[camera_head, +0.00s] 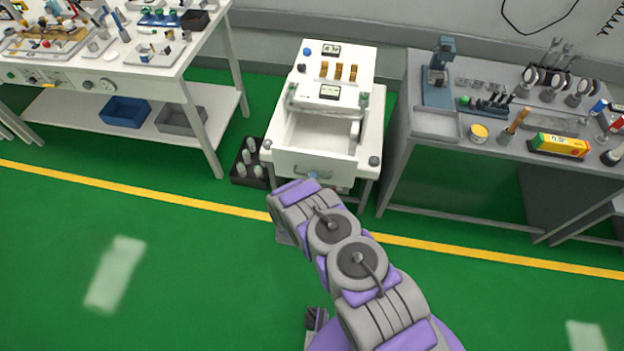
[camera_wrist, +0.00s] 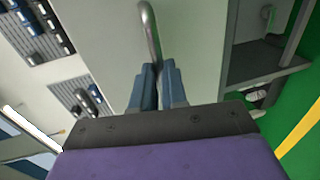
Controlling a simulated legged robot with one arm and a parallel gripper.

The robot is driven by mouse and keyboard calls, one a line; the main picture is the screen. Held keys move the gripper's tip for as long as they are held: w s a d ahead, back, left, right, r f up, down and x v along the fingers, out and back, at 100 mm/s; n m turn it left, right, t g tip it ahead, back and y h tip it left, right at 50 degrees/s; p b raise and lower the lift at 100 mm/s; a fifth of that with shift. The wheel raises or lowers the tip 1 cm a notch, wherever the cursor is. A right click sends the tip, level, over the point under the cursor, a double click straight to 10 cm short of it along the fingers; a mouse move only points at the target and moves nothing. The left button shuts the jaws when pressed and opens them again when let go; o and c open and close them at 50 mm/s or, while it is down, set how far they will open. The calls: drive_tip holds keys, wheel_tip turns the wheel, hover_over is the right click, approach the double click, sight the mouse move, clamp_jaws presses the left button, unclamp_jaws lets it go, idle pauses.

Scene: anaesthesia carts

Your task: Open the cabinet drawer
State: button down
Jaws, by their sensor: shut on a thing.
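The white cart (camera_head: 366,62) stands in the middle of the head view. At its front an open, hollow white drawer (camera_head: 318,135) shows its inside, which looks empty. In the wrist view a pale panel (camera_wrist: 190,30) lies behind a bent metal handle (camera_wrist: 149,28). My gripper (camera_wrist: 157,72) has its two blue-grey fingers shut around the handle's end.
A white bench (camera_head: 150,62) with tools stands at left, and a grey bench (camera_head: 560,150) at right. A black crate (camera_head: 240,172) with bottles sits on the floor left of the cart. The green floor (camera_head: 200,270) in front is clear.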

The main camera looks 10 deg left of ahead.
drive_tip(key=shift+s+f, duration=0.15)
drive_tip(key=c, duration=1.4)
unclamp_jaws()
drive_tip(key=shift+o, duration=1.2)
drive_tip(key=shift+a, duration=0.1)
drive_tip(key=p+v, duration=0.4)
drive_tip(key=v, duration=1.3)
